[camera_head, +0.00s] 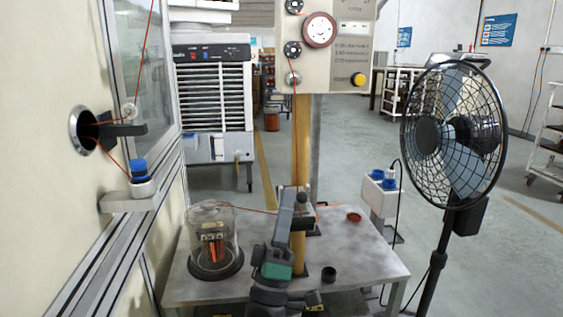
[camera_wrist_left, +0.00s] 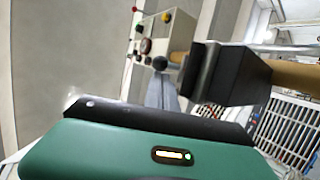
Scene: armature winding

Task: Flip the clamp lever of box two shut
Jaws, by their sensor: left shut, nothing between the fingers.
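My left gripper (camera_head: 288,202) rises over the table in front of the yellow post, with its green wrist housing (camera_head: 277,270) below. Its fingers look closed, with nothing seen between them. A black block (camera_head: 301,224) sits at the post just right of the gripper, with a dark round knob (camera_head: 302,197) above it. I take these for the clamp and its lever, but no label reads as box two. In the left wrist view a dark block (camera_wrist_left: 235,78) and a round black knob (camera_wrist_left: 159,63) show close ahead. Contact between gripper and lever cannot be told.
A glass jar (camera_head: 214,238) with a copper coil stands left on the grey table (camera_head: 365,270). A red thread crosses from it toward the post. A small black cup (camera_head: 329,274) and a red dish (camera_head: 354,217) lie right. A fan (camera_head: 452,135) stands beyond the table's right side.

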